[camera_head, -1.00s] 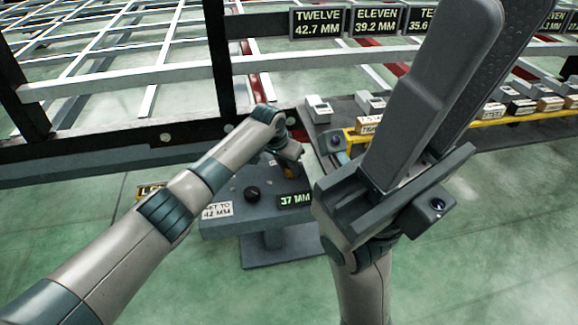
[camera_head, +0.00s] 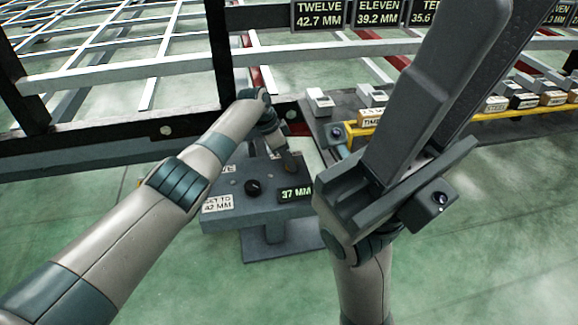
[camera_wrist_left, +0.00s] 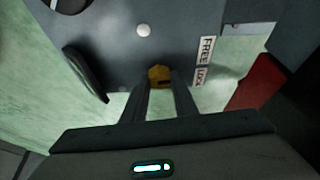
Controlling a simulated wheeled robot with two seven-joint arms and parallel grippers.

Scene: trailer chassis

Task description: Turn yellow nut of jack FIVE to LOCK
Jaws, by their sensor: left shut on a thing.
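The yellow nut (camera_wrist_left: 160,74) sits on a grey jack plate between the fingertips of my left gripper (camera_wrist_left: 163,84), which is shut on it. A white FREE / LOCK label (camera_wrist_left: 204,62) stands to the right of the nut in the wrist view. In the head view my left gripper (camera_head: 286,160) reaches down at the rear of the grey jack (camera_head: 235,188), hiding the nut. The jack has a 37 MM display (camera_head: 296,194), a black knob (camera_head: 253,187) and a SET TO 42 MM label (camera_head: 218,203). No jack number is readable.
A black trailer beam (camera_head: 160,132) runs behind the jack. Signs TWELVE (camera_head: 320,14) and ELEVEN (camera_head: 378,13) hang at the top. A grey bench with a yellow rail (camera_head: 490,119) and several small labelled blocks stands at right. Green floor lies open in front.

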